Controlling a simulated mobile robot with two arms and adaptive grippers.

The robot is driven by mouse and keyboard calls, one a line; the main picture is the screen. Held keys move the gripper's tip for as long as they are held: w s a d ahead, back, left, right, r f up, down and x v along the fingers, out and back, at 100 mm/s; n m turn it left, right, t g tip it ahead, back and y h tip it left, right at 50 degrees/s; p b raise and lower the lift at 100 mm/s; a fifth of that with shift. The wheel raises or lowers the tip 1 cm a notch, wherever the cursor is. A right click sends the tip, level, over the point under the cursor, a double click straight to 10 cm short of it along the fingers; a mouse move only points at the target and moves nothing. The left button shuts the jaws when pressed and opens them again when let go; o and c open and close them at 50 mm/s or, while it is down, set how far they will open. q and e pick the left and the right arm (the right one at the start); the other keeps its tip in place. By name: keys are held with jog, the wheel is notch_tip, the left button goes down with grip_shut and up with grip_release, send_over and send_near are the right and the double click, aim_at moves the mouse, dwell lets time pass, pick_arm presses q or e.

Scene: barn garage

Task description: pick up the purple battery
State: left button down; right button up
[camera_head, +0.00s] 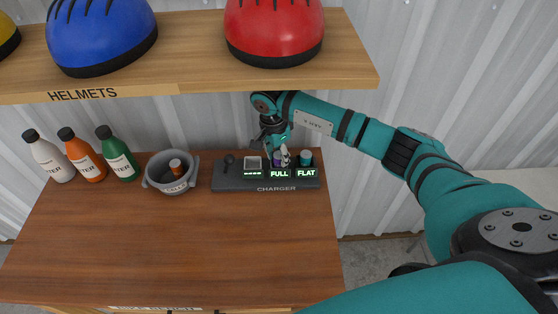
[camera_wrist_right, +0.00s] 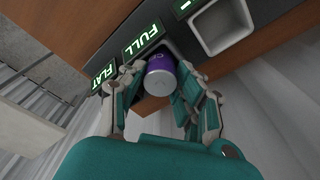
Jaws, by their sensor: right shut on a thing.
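The purple battery (camera_wrist_right: 161,78) stands between the fingers of my right gripper (camera_wrist_right: 158,84) in the right wrist view, its pale grey end toward the camera. My right gripper (camera_head: 281,158) is shut on it at the charger (camera_head: 228,180), behind the glowing FULL label. In the head view the purple battery (camera_head: 278,161) is mostly hidden by the fingers. I cannot tell whether its lower end is still in the charger's slot. A teal battery (camera_head: 306,156) stands behind the FLAT label, to the right. My left gripper is not in view.
The charger has an empty-looking square bay (camera_head: 253,162). A helmet shelf (camera_head: 190,75) overhangs the back of the workbench (camera_head: 180,245), whose front is clear.

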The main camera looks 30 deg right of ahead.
aim_at(279, 153)
jog(key=shift+c, duration=1.2)
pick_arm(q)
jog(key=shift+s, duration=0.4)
pick_arm(e)
grip_shut()
